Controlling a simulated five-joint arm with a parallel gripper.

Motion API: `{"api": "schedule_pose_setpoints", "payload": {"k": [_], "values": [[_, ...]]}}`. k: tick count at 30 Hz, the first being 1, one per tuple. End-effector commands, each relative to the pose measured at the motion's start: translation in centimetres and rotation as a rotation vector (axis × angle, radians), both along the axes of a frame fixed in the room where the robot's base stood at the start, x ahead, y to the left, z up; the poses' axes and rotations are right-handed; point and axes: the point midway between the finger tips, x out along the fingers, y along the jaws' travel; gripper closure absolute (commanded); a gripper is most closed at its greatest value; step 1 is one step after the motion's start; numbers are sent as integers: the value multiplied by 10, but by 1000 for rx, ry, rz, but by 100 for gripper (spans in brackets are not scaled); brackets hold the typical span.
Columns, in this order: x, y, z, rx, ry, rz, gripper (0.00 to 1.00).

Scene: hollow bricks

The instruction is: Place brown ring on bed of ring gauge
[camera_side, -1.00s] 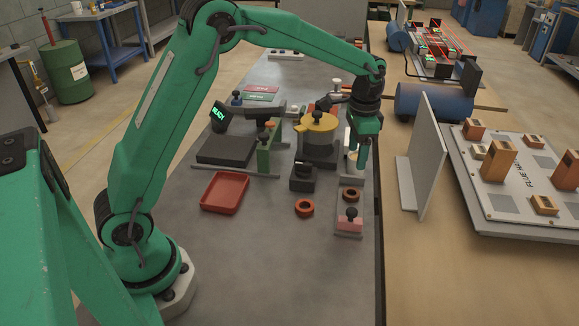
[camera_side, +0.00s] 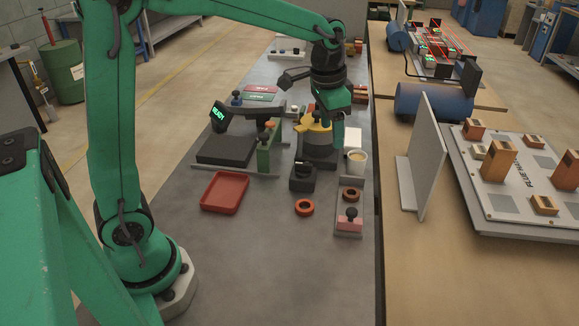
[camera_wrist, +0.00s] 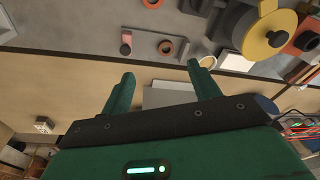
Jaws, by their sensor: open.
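A dark brown ring (camera_side: 351,194) lies flat on a grey plate (camera_side: 345,233), behind a pink block with a black knob (camera_side: 350,220). An orange-brown ring (camera_side: 304,207) lies on the bench to the left. In the wrist view the plate's ring (camera_wrist: 166,47) and the other ring (camera_wrist: 152,3) show near the top. My gripper (camera_side: 338,145) is raised beside the yellow-topped device (camera_side: 317,122). Its fingers (camera_wrist: 162,72) are open and empty. I cannot tell for sure which fixture is the ring gauge; a black bed (camera_side: 226,150) sits by a READY display (camera_side: 219,115).
A cup (camera_side: 357,162) stands right of my gripper, close to the bench's right edge. A red tray (camera_side: 225,192) and a small black device (camera_side: 302,178) stand nearby. An upright grey panel (camera_side: 422,155) rises beyond the edge. The front of the bench is clear.

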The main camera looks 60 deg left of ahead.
Motion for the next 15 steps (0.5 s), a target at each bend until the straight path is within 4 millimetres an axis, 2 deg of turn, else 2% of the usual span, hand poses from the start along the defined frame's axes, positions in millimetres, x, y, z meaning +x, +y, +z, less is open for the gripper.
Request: {"api": "schedule_pose_setpoints", "payload": {"k": [6, 15], "values": [[-44, 5, 26, -15, -71, 72, 39], [-105, 10, 42, -40, -164, 169, 39]]}}
